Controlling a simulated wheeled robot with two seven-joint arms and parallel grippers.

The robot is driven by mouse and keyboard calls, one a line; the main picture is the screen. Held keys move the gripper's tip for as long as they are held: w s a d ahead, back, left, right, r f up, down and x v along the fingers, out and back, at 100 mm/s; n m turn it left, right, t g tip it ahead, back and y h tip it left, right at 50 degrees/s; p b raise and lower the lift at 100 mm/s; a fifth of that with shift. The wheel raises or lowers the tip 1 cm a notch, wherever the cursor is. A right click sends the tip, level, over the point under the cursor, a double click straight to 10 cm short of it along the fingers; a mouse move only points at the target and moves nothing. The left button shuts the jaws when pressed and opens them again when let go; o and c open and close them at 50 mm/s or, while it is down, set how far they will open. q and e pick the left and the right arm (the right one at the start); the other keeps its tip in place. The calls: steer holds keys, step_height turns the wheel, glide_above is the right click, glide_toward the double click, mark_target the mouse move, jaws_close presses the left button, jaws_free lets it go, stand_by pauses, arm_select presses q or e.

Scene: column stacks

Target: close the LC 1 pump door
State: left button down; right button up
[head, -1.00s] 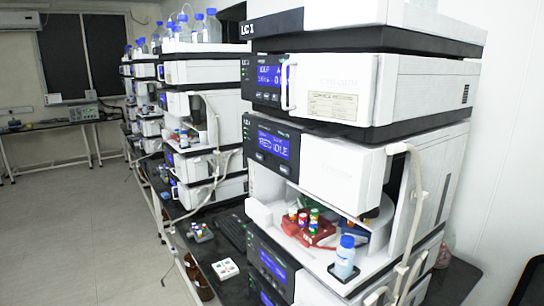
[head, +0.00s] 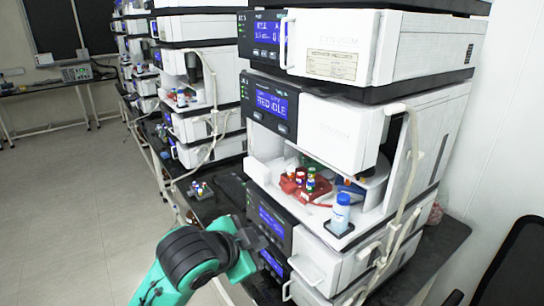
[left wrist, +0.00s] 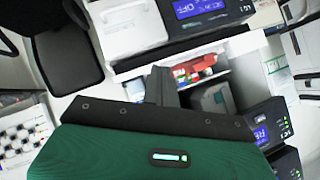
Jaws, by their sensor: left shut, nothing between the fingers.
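The near stack of white LC modules (head: 425,95) fills the right of the head view; I cannot read which module is the pump. One upper module has a white front door (head: 335,45) with a vertical handle (head: 285,42) at its left edge. Two lower modules show white fronts with handles, the upper of them here (head: 318,262). How far any of these doors stands open I cannot tell. My left gripper (head: 252,240), on a green arm, is shut and empty, in front of the lower modules' dark panels. In the left wrist view its dark fingers (left wrist: 161,86) are together. My right gripper is not in view.
An open sampler bay holds a red vial rack (head: 306,186) and a blue-capped bottle (head: 341,212). A pale tube (head: 412,160) runs down its right side. More stacks stand behind to the left. A black chair (head: 510,265) is at right. Floor at left is clear.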

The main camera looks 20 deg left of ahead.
arm_select(q)
step_height(320, 180, up, 20)
steer(key=m+t+h, duration=0.1)
steer(key=m+t, duration=0.3)
steer(key=m, duration=0.2)
steer(key=s+a+r+m+t, duration=0.15)
steer(key=s+r, duration=0.25)
steer(key=r, duration=0.5)
steer(key=s+r+m+t, duration=0.1)
steer(key=s+r+m, duration=0.2)
steer(key=r, duration=0.5)
steer(key=p+x, duration=0.7)
steer(key=x, duration=0.6)
steer(key=shift+w+a+y, duration=0.3)
steer(key=shift+w, duration=0.2)
steer(key=shift+r+n, duration=0.1)
steer(key=shift+n, duration=0.15)
